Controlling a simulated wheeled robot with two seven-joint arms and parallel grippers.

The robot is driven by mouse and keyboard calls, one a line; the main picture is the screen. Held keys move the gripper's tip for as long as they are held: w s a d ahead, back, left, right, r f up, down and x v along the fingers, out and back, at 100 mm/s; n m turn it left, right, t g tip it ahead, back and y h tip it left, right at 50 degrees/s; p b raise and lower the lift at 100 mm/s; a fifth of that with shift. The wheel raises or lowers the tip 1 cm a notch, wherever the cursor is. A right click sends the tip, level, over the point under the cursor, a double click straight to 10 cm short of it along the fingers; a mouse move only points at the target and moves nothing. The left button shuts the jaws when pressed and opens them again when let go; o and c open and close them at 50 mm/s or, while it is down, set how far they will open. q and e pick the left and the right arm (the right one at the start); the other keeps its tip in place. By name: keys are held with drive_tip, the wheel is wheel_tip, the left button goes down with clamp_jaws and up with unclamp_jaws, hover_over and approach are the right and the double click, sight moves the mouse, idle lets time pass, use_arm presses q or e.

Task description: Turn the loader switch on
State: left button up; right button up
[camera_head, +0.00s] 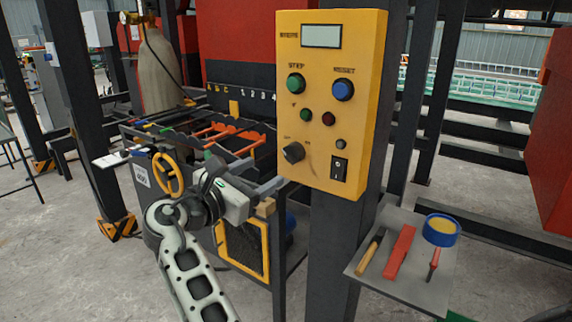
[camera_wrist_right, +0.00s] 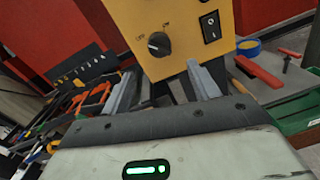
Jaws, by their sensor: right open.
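A yellow control panel (camera_head: 325,85) is fixed to a dark post. Low on its left is a black rotary knob (camera_head: 293,152) with small labels at its upper left and upper right. The knob also shows in the right wrist view (camera_wrist_right: 158,44), with a white mark on its left side. A black rocker switch (camera_head: 339,168) is to its right, also in the wrist view (camera_wrist_right: 210,27). I cannot read which is the loader switch. My right gripper (camera_head: 268,194) is open and empty, below and left of the knob, its fingers (camera_wrist_right: 164,85) pointing toward the panel. My left gripper is out of view.
Above the knob are green (camera_head: 296,83) and blue (camera_head: 343,90) buttons and a display (camera_head: 321,36). A grey tray (camera_head: 385,285) with tools and a blue-rimmed tape roll (camera_head: 442,230) stands at right. A machine with a yellow handwheel (camera_head: 168,174) is behind my right arm.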

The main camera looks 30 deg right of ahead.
sight(287, 158)
drive_tip(key=b+x, duration=0.2)
drive_tip(key=x, duration=0.7)
drive_tip(key=shift+w+d, duration=0.15)
drive_tip(key=shift+d, duration=0.05)
drive_tip(key=c, duration=1)
